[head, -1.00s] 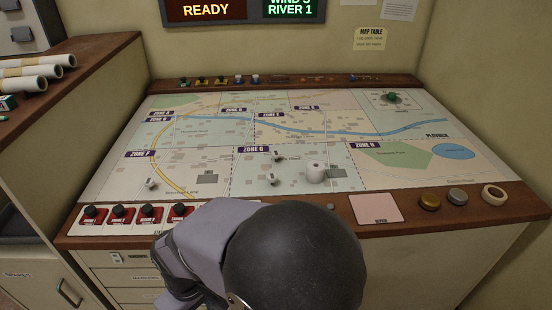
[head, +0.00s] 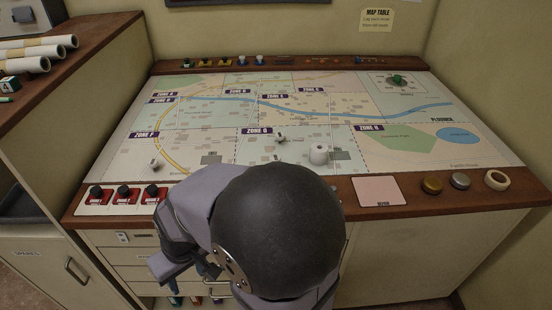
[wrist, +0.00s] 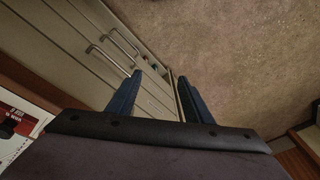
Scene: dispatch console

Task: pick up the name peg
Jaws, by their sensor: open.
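I cannot tell for certain which thing is the name peg. Small coloured things (head: 176,301) show low under the drawers, partly cut off by the frame edge. My gripper (wrist: 157,75) is open and empty, its two blue fingers pointing down past the drawer fronts toward the floor. In the head view it is partly hidden by my arm, in front of the console at the lower left.
A white cylinder (head: 319,154) stands on the map. Drawer handles (wrist: 106,48) lie near my fingers; carpet (wrist: 240,50) is clear beside.

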